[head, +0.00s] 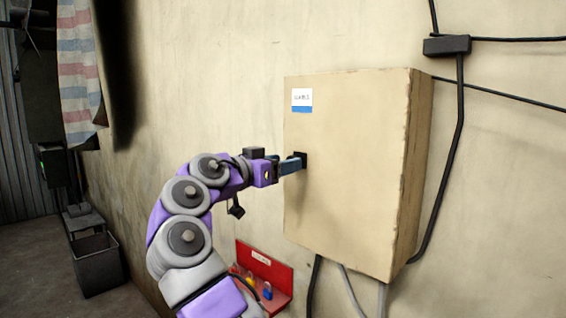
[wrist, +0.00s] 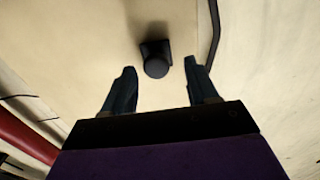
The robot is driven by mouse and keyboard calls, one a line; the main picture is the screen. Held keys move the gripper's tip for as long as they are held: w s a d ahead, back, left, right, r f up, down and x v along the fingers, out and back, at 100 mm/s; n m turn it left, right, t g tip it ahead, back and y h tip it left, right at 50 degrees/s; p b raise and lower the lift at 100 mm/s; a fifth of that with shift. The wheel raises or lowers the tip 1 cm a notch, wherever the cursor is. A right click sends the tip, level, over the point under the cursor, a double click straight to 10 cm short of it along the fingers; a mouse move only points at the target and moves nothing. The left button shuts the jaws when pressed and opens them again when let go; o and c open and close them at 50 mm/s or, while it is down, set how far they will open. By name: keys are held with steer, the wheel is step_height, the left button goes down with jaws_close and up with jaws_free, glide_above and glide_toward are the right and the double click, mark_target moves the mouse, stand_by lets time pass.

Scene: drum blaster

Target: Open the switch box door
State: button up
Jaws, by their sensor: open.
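The switch box (head: 345,190) is a beige box on the wall, with a white and blue label on its front door. The door looks closed. A small black knob (head: 301,160) sits on the door's left side; the wrist view shows it as a round black knob (wrist: 156,66) on a dark base. My gripper (head: 293,165) is at the knob in the head view. In the wrist view my gripper (wrist: 158,78) is open, one finger on each side of the knob, with visible gaps. The knob lies near the fingertip line; contact is not visible.
A red holder (head: 264,275) with small coloured items is on the wall below and left of the box. Black cables (head: 458,150) run along the wall at right. A dark bin (head: 97,265) stands at far left, below striped cloth (head: 78,70).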

steer(key=shift+w+d, duration=0.35)
steer(key=shift+w, duration=0.05)
steer(key=shift+s, duration=0.1)
jaws_close()
stand_by(0.4)
